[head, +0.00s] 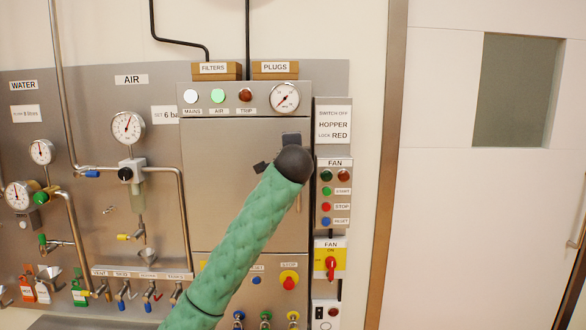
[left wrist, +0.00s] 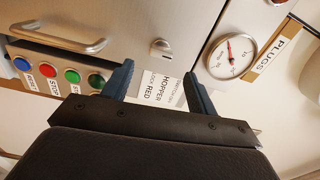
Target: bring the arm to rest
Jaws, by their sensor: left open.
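My left arm, in a green padded sleeve, reaches up in front of the steel cabinet (head: 225,150) in the head view. Its dark wrist hides most of my left gripper (head: 276,153). In the left wrist view my left gripper (left wrist: 159,70) is open, with its two blue-grey fingers apart and nothing held between them. Beyond the fingers are the cabinet front and the white HOPPER sign (left wrist: 157,87), which also shows in the head view (head: 333,122). I cannot tell the exact gap to the cabinet. My right gripper is in neither view.
The FAN button box (head: 333,195) and red switch (head: 331,266) stand right of my wrist. A door handle (left wrist: 60,36) projects nearby. Pipes and valves crowd the left. The white door (head: 470,200) area looks clear.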

